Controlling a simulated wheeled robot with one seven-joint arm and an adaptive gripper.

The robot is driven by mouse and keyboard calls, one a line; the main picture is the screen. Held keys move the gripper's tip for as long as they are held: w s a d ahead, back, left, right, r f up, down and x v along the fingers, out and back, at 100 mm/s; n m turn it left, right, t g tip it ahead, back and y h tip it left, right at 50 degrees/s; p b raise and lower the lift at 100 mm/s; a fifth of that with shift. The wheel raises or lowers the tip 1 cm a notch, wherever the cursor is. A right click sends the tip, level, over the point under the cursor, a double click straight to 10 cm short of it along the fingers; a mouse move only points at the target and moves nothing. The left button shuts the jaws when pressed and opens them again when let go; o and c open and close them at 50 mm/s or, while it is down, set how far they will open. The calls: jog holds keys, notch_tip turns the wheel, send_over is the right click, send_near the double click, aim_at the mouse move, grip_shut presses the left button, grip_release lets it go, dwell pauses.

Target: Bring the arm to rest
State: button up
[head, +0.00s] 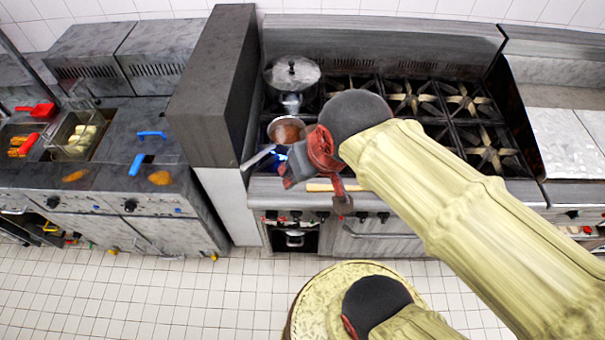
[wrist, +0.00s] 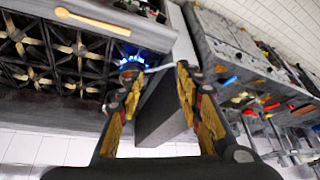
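My gripper (head: 316,190) is above the front left of the stove, its fingers reaching down and left past the front edge. In the wrist view my gripper (wrist: 159,77) shows its two yellow-padded fingers spread apart, with nothing held between them. My arm reaches across the stove from the lower right in the head view and hides part of the burners.
A saucepan (head: 286,127) with brown contents sits close behind my gripper, near a blue flame (head: 281,156). A lidded pot (head: 292,72) stands behind it. A wooden spoon (head: 335,187) lies along the stove front. Fryers (head: 120,150) stand left; the tiled floor (head: 150,300) is clear.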

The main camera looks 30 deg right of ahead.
jog(key=shift+s+a+r+n, duration=0.2)
jog(key=shift+s+a+n, duration=0.15)
jog(key=shift+s+n, duration=0.3)
jog(key=shift+f, duration=0.1)
notch_tip(320, 180, down, 17)
jog(key=b, duration=1.7)
jog(key=shift+c, duration=0.8)
